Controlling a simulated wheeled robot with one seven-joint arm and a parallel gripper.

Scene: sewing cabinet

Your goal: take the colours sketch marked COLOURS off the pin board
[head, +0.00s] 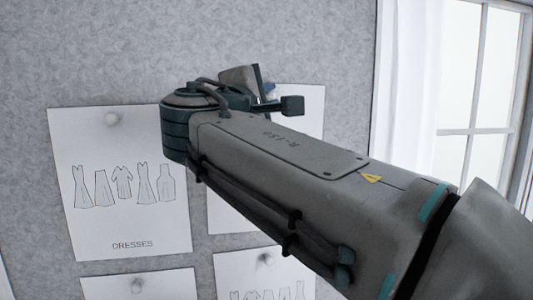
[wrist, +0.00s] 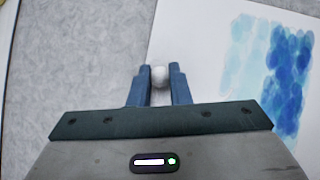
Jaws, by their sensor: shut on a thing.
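The colours sketch (wrist: 205,55) is a white sheet with overlapping light and dark blue paint blots in the wrist view. In the head view a strip of this sheet (head: 312,112) shows behind my arm, and its marking is hidden. A round white pin (wrist: 160,75) is at the sheet's edge in the wrist view. My gripper (wrist: 160,82) is shut on the pin, with one blue finger on each side of it. In the head view my arm covers the pin and most of the sheet.
A sheet marked DRESSES (head: 120,190) hangs to the left on the grey pin board (head: 290,40). Two more sheets, a lower left one (head: 140,287) and a lower middle one (head: 265,285), hang below. A white curtain (head: 405,80) and window (head: 478,90) are at the right.

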